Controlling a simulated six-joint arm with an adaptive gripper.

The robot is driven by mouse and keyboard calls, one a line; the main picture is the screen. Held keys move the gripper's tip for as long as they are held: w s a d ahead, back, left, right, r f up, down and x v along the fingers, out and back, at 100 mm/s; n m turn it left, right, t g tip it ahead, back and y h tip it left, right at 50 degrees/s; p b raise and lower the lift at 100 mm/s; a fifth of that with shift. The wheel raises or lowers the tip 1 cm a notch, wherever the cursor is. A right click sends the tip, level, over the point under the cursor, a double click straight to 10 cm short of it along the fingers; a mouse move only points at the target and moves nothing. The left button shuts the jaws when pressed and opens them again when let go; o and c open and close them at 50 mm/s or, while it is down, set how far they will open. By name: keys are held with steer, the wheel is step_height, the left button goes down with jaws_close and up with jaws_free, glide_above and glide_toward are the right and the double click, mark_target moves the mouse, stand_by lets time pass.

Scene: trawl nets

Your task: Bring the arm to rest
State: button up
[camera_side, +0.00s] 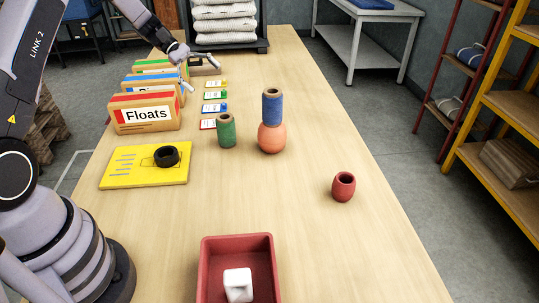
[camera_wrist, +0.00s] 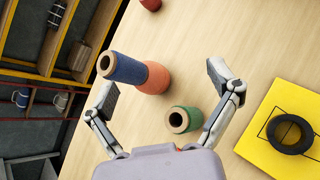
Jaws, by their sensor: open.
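My gripper (camera_side: 204,78) is over the far left part of the table in the side view, beside the row of labelled boxes. Its two fingers are spread apart with nothing between them. In the wrist view my gripper (camera_wrist: 162,84) also shows open and empty. Beyond the fingers there, a blue spool (camera_wrist: 127,68) meets an orange float (camera_wrist: 155,78), and a green spool (camera_wrist: 184,119) stands apart. In the side view the blue spool (camera_side: 272,106) stands upright on top of the orange float (camera_side: 271,139), with the green spool (camera_side: 226,132) to its left.
A yellow board (camera_side: 130,168) carries a black ring (camera_side: 166,156). A box marked Floats (camera_side: 146,113) heads the boxes, beside small coloured cards (camera_side: 213,109). A dark red float (camera_side: 343,187) stands right. A red tray (camera_side: 207,262) holds a white block (camera_side: 238,284).

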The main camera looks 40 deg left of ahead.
steer(key=s+d+r+m+g+y, duration=0.1)
steer(key=s+d+r+m+y, duration=0.65)
steer(key=s+r, duration=0.75)
steer(key=s+d+r+m+t+y, duration=0.1)
steer(key=s+m+t+y, duration=0.2)
steer(key=s+m, duration=0.5)
steer(key=s+t, duration=0.1)
steer(key=s, duration=0.7)
steer(key=shift+d+r, duration=0.15)
steer(key=shift+d, duration=0.1)
